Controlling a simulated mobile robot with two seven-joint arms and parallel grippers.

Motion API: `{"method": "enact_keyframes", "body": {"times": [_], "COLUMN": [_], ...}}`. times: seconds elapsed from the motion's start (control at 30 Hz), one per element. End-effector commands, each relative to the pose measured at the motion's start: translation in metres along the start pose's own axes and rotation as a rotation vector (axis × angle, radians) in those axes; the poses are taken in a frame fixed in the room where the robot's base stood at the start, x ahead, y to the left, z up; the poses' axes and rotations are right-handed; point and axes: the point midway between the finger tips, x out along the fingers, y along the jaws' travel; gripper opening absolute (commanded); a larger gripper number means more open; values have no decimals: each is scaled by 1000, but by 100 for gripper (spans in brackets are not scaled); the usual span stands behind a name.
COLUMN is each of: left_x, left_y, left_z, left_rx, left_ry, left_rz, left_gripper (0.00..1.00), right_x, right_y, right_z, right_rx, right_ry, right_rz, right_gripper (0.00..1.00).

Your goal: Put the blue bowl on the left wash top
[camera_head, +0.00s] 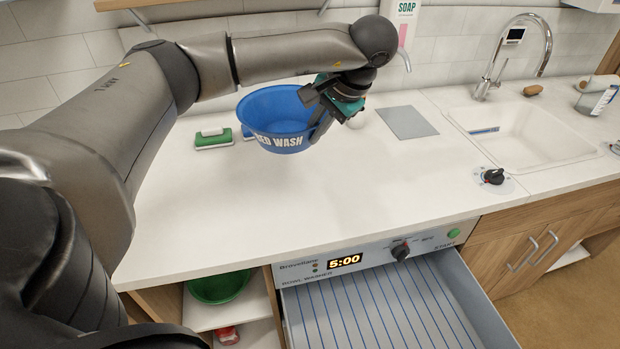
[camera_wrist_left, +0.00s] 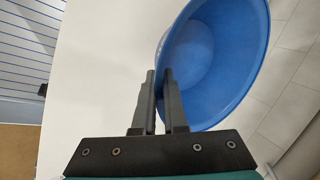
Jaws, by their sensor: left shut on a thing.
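The blue bowl (camera_head: 272,112), marked with white lettering that ends in "WASH", is at the left part of the white wash top (camera_head: 240,215). My left gripper (camera_head: 318,118) is shut on the bowl's right rim. In the left wrist view the two fingers (camera_wrist_left: 163,103) pinch the rim of the blue bowl (camera_wrist_left: 222,60), which appears empty. The bowl looks roughly upright. I cannot tell whether its base touches the top or hangs a little above it. My right gripper is not in view.
A green sponge or brush (camera_head: 213,138) lies left of the bowl, and a grey mat (camera_head: 407,122) right of it. The sink (camera_head: 520,135) is further right. The washer drawer (camera_head: 385,315) is open below the counter. A green bowl (camera_head: 218,288) sits on a lower shelf.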

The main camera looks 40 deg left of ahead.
Motion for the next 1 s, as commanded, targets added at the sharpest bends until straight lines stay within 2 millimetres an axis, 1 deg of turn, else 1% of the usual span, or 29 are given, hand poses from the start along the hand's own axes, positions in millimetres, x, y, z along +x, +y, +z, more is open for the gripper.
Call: {"method": "enact_keyframes", "body": {"times": [0.03, 0.1, 0.2, 0.3, 0.4, 0.57, 0.8, 0.87, 1.0], "left_x": [14, 31, 53, 70, 79, 87, 118, 121, 120], "left_y": [7, 16, 29, 37, 42, 46, 63, 64, 64], "left_z": [1, 1, 1, 0, 0, -1, 0, 0, -1], "left_rx": [2, 1, 2, 0, -1, -2, -1, -1, -2], "left_ry": [-4, -4, -3, -1, 0, 1, -1, 0, 2], "left_rz": [0, 0, 0, -1, 0, -1, -1, -1, -1], "left_gripper": [0, 0, 0, 0, 0, 0, 0, 0, 0], "right_x": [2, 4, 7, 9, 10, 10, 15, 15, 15], "right_y": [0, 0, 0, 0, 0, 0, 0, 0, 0], "right_z": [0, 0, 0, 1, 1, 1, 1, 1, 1], "right_rx": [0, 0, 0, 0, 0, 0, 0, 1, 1], "right_ry": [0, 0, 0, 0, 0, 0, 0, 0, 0], "right_rz": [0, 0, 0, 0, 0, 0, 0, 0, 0], "right_gripper": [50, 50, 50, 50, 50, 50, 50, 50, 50]}}
